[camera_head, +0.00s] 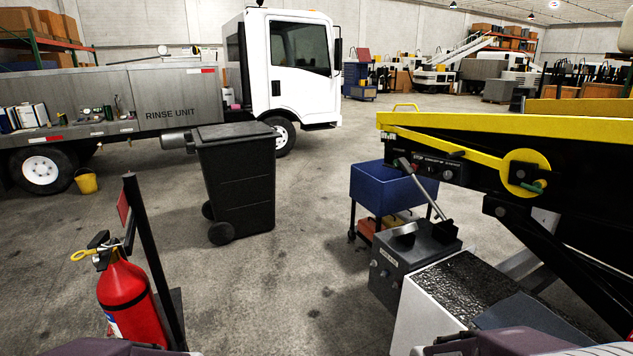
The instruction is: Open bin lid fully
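A black wheeled bin (240,185) stands upright on the concrete floor, left of centre. Its dark lid (235,131) lies flat across the top and looks closed. The bin's wheels are at its lower left side. The inside of the bin is hidden. Neither of my grippers shows in the head view. Only purple-grey parts that look like my own arms or body show along the bottom edge, well apart from the bin.
A red fire extinguisher (127,300) beside a black post (150,255) stands front left. A yellow belt loader (470,130) with a grey control box (412,258) fills the right. A white truck (290,65) is behind the bin. Open floor (290,270) lies in front of it.

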